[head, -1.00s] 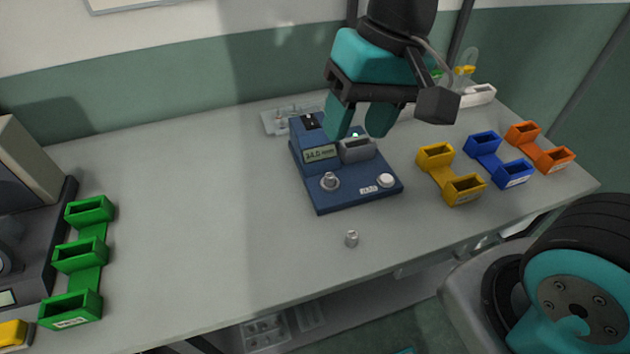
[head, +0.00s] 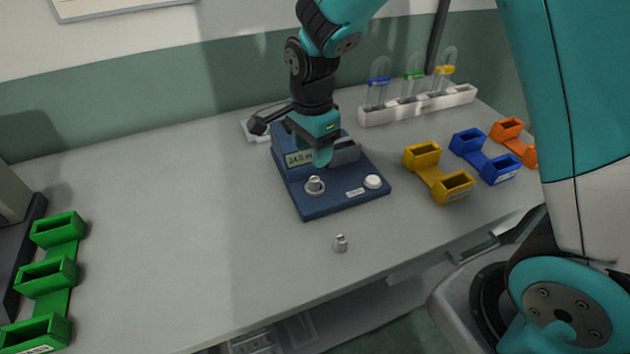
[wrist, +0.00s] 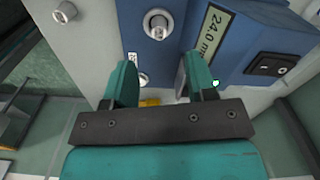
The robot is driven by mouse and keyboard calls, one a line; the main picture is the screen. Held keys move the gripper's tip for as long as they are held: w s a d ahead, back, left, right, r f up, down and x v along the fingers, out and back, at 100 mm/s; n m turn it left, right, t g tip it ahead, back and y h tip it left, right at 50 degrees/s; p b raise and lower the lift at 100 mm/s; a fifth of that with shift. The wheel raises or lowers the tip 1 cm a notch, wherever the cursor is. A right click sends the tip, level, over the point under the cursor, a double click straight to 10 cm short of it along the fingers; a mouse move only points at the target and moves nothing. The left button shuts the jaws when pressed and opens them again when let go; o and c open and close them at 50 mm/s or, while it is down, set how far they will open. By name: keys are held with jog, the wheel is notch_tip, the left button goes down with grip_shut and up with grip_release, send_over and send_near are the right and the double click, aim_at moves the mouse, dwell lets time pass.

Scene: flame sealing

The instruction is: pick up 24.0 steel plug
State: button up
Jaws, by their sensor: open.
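A small steel plug (head: 315,182) stands upright on a round seat at the front left of the blue gauge (head: 345,203); it also shows in the wrist view (wrist: 157,22). The gauge's display (head: 299,158) reads 24.0 mm in the wrist view (wrist: 212,32). A second steel plug (head: 340,243) stands loose on the table in front of the gauge and shows in the wrist view (wrist: 65,12). My gripper (wrist: 160,70) is open and empty, pointing down over the gauge, close behind the seated plug. In the head view my gripper (head: 324,156) partly hides the gauge's grey block.
Green bins (head: 48,275) stand at the left. Yellow (head: 425,172), blue (head: 488,163) and orange (head: 512,135) bins stand right of the gauge. A white rack (head: 415,106) with coloured-topped tubes is at the back right. The table left of the gauge is clear.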

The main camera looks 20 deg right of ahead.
aim_at(314, 179)
jog(key=f, duration=0.2)
jog(key=f+p, duration=0.1)
jog(key=f, duration=0.4)
jog(key=shift+d+f+p, duration=0.25)
jog(key=shift+f+p, duration=0.1)
jog(key=shift+f, duration=0.05)
jog(key=shift+c, duration=0.2)
grip_shut()
